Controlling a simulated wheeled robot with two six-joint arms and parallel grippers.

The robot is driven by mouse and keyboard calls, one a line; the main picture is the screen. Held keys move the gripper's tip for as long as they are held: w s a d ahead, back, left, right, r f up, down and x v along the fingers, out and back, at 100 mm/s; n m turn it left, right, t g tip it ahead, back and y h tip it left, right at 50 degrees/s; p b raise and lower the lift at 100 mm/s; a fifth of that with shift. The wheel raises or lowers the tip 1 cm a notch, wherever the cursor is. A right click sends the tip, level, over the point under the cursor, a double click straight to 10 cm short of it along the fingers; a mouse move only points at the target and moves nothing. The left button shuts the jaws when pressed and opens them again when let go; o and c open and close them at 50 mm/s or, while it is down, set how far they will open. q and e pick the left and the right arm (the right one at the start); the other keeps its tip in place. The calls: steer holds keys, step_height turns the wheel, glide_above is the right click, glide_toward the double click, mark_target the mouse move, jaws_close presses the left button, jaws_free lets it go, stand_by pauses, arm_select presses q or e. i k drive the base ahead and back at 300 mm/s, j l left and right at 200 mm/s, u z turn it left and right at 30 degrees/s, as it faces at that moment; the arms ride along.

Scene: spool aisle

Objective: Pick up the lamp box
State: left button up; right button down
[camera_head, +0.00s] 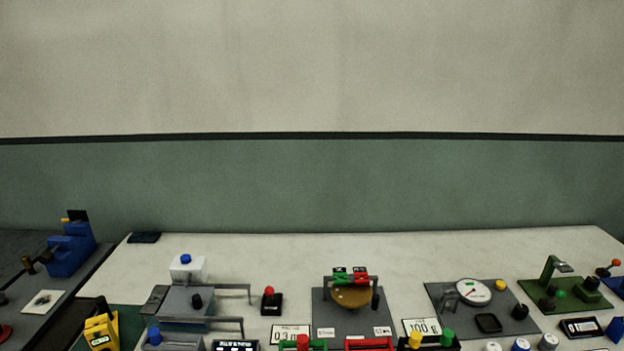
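No box in view carries a readable lamp label. A small black box with a red dome on top (271,302) stands on the pale table, left of the middle, and looks most like a lamp box. A white box with a blue knob (187,268) stands farther left and could also be meant; I cannot tell for certain. Both stand upright with nothing touching their tops. Neither of my grippers shows in the head view.
A dial instrument (473,291) and green stand (560,288) stand farther right.

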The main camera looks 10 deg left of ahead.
mark_target(101, 332)
steer(key=u, duration=1.7)
